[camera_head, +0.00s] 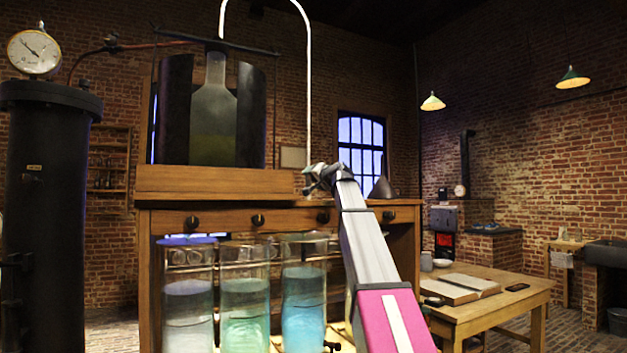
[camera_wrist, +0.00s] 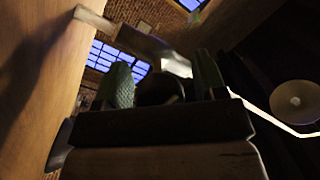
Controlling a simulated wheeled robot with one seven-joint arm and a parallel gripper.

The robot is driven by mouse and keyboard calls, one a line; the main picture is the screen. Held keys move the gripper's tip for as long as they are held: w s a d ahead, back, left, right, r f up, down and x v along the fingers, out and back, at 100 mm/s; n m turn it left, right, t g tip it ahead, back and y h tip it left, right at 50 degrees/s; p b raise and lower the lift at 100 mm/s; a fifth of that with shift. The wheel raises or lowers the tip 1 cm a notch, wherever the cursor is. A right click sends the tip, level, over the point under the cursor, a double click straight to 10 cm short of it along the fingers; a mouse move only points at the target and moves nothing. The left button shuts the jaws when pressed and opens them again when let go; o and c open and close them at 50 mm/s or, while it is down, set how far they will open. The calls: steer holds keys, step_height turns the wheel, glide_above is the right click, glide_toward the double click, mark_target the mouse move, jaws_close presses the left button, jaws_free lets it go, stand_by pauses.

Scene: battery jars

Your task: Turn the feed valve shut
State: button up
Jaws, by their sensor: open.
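The feed valve is not clear in the head view; my gripper (camera_head: 320,178) is at the lower end of the pale bent tube (camera_head: 308,90), where a small metal fitting may be partly hidden by it. In the wrist view my gripper (camera_wrist: 163,85) has its two green-grey padded fingers apart. A dark rounded thing (camera_wrist: 158,90) shows between them. Just beyond the fingertips is a grey bar-like fitting (camera_wrist: 148,43) with a pale end, possibly the valve. I cannot tell whether a finger touches it. The valve's setting cannot be read.
A wooden stand (camera_head: 215,182) carries a large flask (camera_head: 213,115) between dark curved panels. Several black knobs line its front. Glass jars with pale, green and blue liquid (camera_head: 303,310) stand below, close left of my arm. A table (camera_head: 490,318) with an open book stands right.

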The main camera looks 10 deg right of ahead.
steer(key=c, duration=0.9)
steer(key=m, duration=0.5)
steer(key=shift+t, duration=0.4)
steer(key=m, duration=0.4)
steer(key=shift+m, duration=0.4)
steer(key=m, duration=0.4)
steer(key=shift+m+t+h, duration=0.4)
steer(key=shift+d+m+h, duration=0.1)
steer(key=shift+m+h, duration=0.2)
steer(key=shift+m, duration=1.9)
